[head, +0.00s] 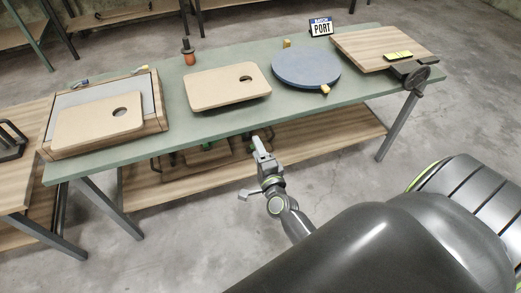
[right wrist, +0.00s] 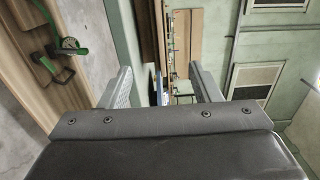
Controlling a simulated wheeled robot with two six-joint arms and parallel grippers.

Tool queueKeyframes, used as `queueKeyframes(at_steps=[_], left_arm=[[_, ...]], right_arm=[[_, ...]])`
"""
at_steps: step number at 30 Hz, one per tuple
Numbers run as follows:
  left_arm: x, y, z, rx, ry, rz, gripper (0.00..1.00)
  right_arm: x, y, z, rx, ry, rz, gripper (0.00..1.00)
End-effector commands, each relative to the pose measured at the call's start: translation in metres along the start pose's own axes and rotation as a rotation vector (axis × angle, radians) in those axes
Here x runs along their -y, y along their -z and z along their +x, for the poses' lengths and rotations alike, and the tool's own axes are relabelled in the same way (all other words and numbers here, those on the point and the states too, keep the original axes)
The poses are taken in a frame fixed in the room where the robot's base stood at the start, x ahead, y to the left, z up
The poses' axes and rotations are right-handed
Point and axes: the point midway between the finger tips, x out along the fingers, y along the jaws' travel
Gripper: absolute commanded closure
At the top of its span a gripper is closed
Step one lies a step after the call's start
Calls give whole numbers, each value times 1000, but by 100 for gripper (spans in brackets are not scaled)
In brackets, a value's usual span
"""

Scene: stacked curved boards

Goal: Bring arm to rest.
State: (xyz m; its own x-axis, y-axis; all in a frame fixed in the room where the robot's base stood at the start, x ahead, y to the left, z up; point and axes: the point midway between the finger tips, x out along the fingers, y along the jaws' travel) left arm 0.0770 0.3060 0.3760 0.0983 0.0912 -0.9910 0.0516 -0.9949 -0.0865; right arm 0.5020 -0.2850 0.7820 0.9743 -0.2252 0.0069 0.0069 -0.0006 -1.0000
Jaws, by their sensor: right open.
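My right gripper (head: 262,150) is in front of the workbench's near edge, below the tabletop, at the middle of the head view. In the right wrist view its two fingers (right wrist: 160,88) stand apart with nothing between them. One tan curved board (head: 228,86) with a hole lies on the green workbench (head: 180,131), behind the gripper and apart from it. Another tan board (head: 98,124) lies on a wooden-framed tray (head: 155,115) at the left. My left gripper does not show in the head view.
An orange-and-black tool (head: 188,52) stands at the back. A lower wooden shelf (head: 330,130) holds items. Open concrete floor lies in front.

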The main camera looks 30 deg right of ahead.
Motion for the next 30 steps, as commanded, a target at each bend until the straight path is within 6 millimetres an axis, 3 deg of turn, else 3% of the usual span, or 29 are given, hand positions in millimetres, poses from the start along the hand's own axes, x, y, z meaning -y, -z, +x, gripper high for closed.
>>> queueKeyframes(at_steps=[9, 11, 13, 17, 20, 24, 26, 30], left_arm=[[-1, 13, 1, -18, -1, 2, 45], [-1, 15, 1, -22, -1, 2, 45], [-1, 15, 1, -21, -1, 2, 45], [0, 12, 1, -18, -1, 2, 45], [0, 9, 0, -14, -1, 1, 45], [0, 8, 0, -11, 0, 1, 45], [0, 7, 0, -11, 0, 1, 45], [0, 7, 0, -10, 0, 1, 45]], right_arm=[[-1, 0, 0, 1, -3, -4, 43], [-9, 0, -2, 7, -18, -26, 43], [-28, -1, -6, 24, -61, -88, 43], [-100, 0, -29, 106, -217, -316, 43], [-168, 5, -64, 211, -371, -536, 43], [-254, 21, -128, 395, -576, -819, 43], [-285, 30, -160, 485, -658, -928, 43], [-346, 57, -245, 720, -838, -1153, 43]])
